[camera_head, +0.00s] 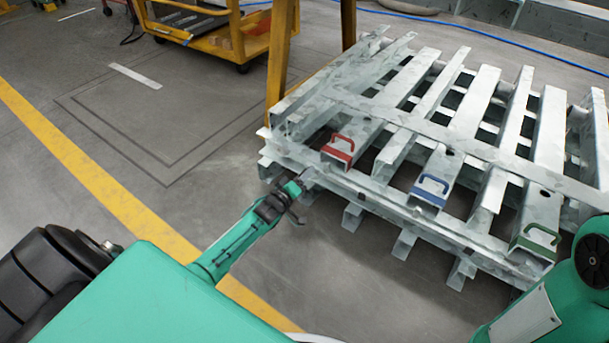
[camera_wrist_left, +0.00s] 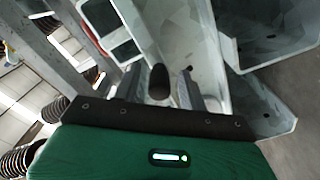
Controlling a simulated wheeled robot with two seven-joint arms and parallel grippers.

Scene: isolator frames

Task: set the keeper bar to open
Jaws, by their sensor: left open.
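A stack of grey galvanised isolator frames (camera_head: 465,120) lies on the floor at the right in the head view. A long grey bar (camera_head: 400,212) runs along its near side; I cannot tell whether this is the keeper bar. My left gripper (camera_head: 303,183) is at the near left corner of the stack, close to this bar's left end. In the left wrist view its fingers (camera_wrist_left: 160,88) are apart, and a dark rounded knob (camera_wrist_left: 158,80) shows between them. I cannot tell whether they touch it. My right gripper is out of view.
A yellow post (camera_head: 279,60) and a yellow cart (camera_head: 205,25) stand behind. The floor at left is clear, with a yellow line (camera_head: 75,160).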

